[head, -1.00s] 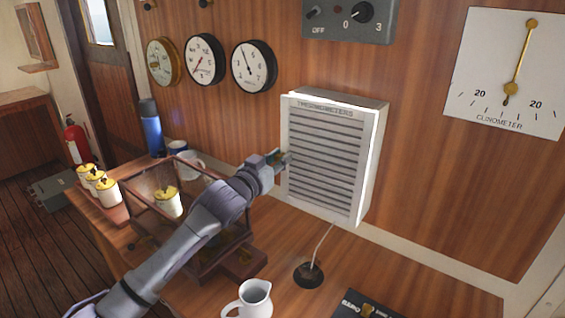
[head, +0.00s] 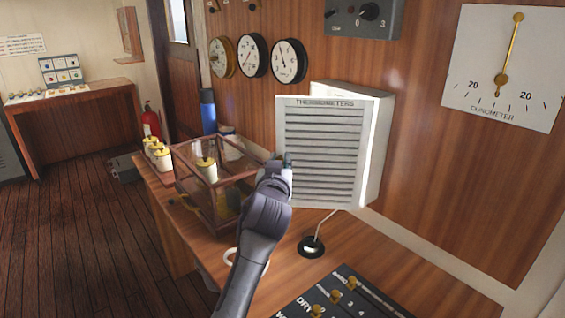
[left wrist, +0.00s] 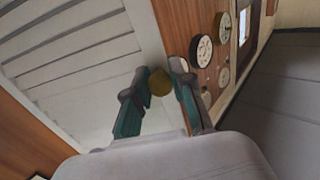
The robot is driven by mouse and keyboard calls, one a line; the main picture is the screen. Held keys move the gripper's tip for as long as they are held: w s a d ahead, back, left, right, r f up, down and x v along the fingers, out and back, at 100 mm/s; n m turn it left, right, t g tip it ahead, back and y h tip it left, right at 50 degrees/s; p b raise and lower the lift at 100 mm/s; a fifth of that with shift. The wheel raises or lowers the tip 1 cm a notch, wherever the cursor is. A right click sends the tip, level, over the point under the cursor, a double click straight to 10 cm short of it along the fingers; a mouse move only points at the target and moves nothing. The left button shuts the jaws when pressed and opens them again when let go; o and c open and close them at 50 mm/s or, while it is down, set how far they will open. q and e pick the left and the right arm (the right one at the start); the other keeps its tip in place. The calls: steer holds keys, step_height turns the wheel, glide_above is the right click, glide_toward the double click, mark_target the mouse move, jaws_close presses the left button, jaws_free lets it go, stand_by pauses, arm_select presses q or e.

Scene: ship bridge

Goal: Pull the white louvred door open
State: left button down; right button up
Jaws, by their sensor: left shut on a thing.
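The white louvred door (head: 325,153), lettered "THERMOMETERS", stands partly open from its white wall box (head: 379,150). Its left edge is swung out from the box, and its right edge stays by the box. My left gripper (head: 287,162) is at the door's left edge, where my arm hides the knob in the head view. In the left wrist view, my left gripper (left wrist: 158,80) is shut on a round brass knob (left wrist: 159,83) beside the louvred door (left wrist: 75,65). The inside of the box is hidden behind the door. My right gripper is not in view.
A glass-sided wooden case (head: 213,190) with yellow-topped pots stands left of my arm. A mug (head: 232,258) is partly behind my arm. A black lamp base or cable fitting (head: 312,246) sits below the door, and a switch panel (head: 340,300) is in front.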

mark_target(280, 118)
arm_select(q)
steer(key=shift+s+r+y, duration=0.1)
steer(key=shift+s+y, duration=0.2)
steer(key=c, duration=1)
jaws_free()
step_height(280, 118, up, 10)
steer(key=shift+f, duration=0.1)
